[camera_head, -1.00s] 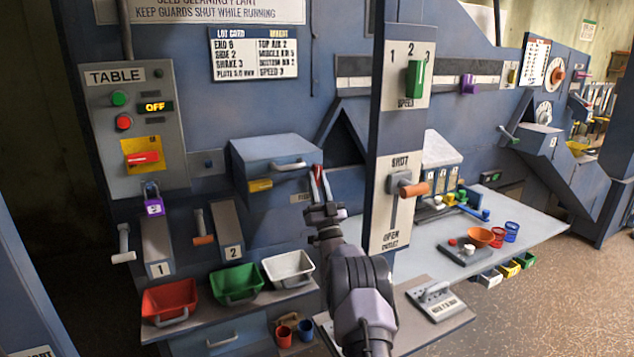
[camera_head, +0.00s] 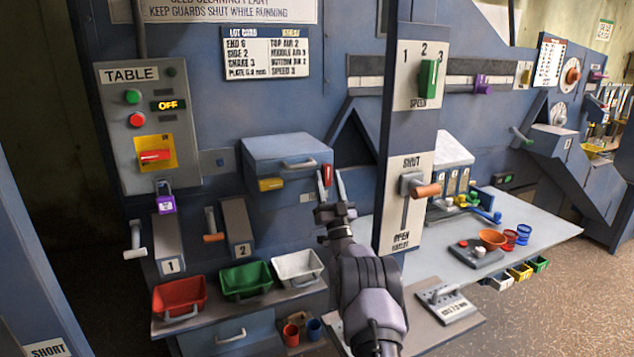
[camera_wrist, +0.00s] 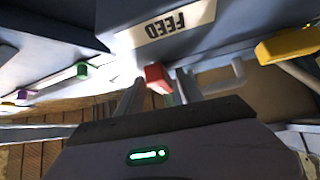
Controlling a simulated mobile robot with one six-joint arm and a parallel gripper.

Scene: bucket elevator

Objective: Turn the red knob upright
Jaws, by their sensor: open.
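A red knob (camera_head: 154,156) lies horizontal on a yellow plate (camera_head: 143,148) on the grey TABLE box, at the left of the head view. A second red piece, the red feed handle (camera_head: 327,174), stands near upright beside the FEED label, right of the blue drawer box. It also shows in the wrist view (camera_wrist: 157,78) as a red block. My gripper (camera_head: 331,184) is open, with its fingers apart around the red feed handle; contact cannot be told. In the wrist view my gripper (camera_wrist: 160,92) shows from behind, with a finger on either side of the handle.
A purple padlock (camera_head: 166,203) hangs below the TABLE box. A red bin (camera_head: 180,296), green bin (camera_head: 246,280) and white bin (camera_head: 298,268) stand on the shelf below. A post with the SHUT/OPEN lever (camera_head: 425,190) rises right of my arm.

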